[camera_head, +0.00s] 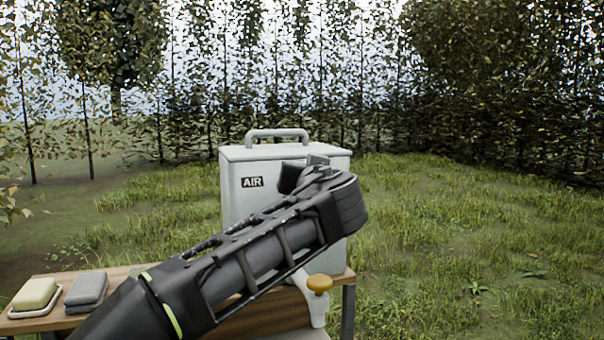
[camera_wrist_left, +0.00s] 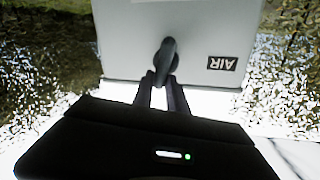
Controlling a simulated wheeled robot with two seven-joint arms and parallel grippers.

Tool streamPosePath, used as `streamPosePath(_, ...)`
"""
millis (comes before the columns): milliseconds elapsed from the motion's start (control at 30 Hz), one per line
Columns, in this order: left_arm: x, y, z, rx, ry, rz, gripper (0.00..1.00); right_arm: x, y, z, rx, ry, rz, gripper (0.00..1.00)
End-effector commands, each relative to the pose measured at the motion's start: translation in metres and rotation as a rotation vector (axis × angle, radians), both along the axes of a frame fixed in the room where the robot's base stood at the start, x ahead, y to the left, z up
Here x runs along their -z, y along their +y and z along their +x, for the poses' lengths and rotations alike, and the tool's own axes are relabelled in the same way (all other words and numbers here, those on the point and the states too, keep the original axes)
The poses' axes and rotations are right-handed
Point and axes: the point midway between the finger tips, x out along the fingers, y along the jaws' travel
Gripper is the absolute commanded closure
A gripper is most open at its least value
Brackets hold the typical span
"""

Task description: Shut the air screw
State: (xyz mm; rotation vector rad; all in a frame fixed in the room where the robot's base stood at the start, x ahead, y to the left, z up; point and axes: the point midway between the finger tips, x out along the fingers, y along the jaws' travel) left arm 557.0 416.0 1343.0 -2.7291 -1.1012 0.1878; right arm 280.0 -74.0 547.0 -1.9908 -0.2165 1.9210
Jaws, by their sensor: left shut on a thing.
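The grey water container (camera_head: 240,205) with a top handle stands on a wooden table, with a dark AIR label (camera_head: 252,182) on its front. In the left wrist view the container (camera_wrist_left: 140,50) appears with its AIR label (camera_wrist_left: 222,63) and a dark grey air screw (camera_wrist_left: 167,56) beside it. My left gripper (camera_head: 304,168) is in front of the container's upper part. In the left wrist view its two fingers (camera_wrist_left: 161,88) are closed on the lower end of the screw. The arm hides the screw in the head view. My right gripper is not in view.
A white tap with an orange knob (camera_head: 319,284) sticks out low at the container's front, close below my left arm. A yellow soap bar (camera_head: 34,293) on a dish and folded grey cloths (camera_head: 86,288) lie on the table (camera_head: 135,272) at left. Grass lies open to the right.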

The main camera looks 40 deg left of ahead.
Motion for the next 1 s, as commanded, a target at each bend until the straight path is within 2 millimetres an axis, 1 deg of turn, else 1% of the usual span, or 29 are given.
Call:
streamPosePath(367, -0.001, -0.005, 0.007, 0.001, 0.281, 0.194, 1.00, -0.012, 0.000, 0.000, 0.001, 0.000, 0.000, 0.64)
streamPosePath(1000, 0.007, -0.012, 0.016, 0.003, 0.782, 0.544, 1.00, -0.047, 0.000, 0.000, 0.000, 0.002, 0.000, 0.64)
